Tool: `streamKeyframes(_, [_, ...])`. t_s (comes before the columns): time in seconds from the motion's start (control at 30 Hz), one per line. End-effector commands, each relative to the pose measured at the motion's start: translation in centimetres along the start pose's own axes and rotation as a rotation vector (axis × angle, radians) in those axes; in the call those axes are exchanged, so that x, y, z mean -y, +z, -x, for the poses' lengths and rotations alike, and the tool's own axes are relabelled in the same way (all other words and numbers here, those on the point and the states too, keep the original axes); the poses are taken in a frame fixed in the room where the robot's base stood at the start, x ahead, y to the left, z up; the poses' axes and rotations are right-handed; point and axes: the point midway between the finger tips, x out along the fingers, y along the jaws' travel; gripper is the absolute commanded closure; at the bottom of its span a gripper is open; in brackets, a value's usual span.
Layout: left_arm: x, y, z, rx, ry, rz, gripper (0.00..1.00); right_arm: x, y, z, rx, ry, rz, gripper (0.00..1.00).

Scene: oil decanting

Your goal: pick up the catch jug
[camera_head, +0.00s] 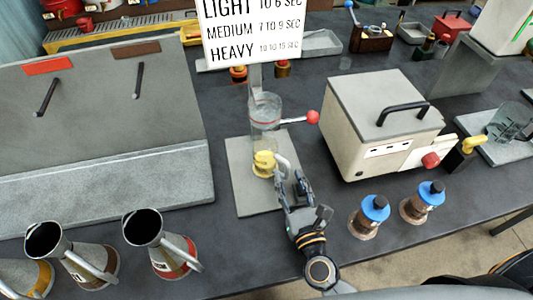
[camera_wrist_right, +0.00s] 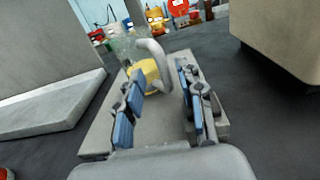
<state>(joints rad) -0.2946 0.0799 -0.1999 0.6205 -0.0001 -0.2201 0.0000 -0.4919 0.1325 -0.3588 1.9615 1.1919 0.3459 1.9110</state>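What I take for the catch jug is a clear vessel with a yellow lower part (camera_head: 264,163) and a curved grey handle. It stands upright on a grey base plate (camera_head: 247,196), below a clear cylinder (camera_head: 265,112) with a red-knobbed lever. In the right wrist view the jug (camera_wrist_right: 146,72) is straight ahead, its handle nearest me. My right gripper (camera_head: 291,183) is just in front of the handle; its blue-padded fingers (camera_wrist_right: 160,82) are spread apart. The handle appears in line with the gap; whether it is between the fingertips is unclear. My left gripper is not in view.
A beige box (camera_head: 375,135) with a black handle stands right of the base plate. Two blue-capped bottles (camera_head: 370,215) stand right of my right gripper. Metal jugs (camera_head: 160,243) stand front left, before a grey sloped stand (camera_head: 100,120). A sign (camera_head: 253,32) rises behind.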

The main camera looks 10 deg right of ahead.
Motion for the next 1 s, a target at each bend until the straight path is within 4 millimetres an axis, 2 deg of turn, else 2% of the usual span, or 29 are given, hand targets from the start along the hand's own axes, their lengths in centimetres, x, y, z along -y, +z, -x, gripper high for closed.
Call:
streamKeyframes(0.03, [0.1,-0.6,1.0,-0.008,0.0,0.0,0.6,0.2,0.6,-1.0,0.003,0.0,0.002,0.62])
streamKeyframes(0.2, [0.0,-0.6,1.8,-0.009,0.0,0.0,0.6,0.4,0.3,-3.1,0.002,-0.001,0.0,0.62])
streamKeyframes(0.5, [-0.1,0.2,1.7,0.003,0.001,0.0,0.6,0.3,0.0,-3.5,0.001,0.0,-0.001,0.62])
streamKeyframes(0.7, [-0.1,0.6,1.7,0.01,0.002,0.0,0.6,0.3,0.0,-3.5,0.001,0.0,-0.001,1.0])
streamKeyframes(1.0, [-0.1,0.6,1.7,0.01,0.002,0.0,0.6,0.3,0.1,-3.5,0.001,-0.001,-0.001,1.0])
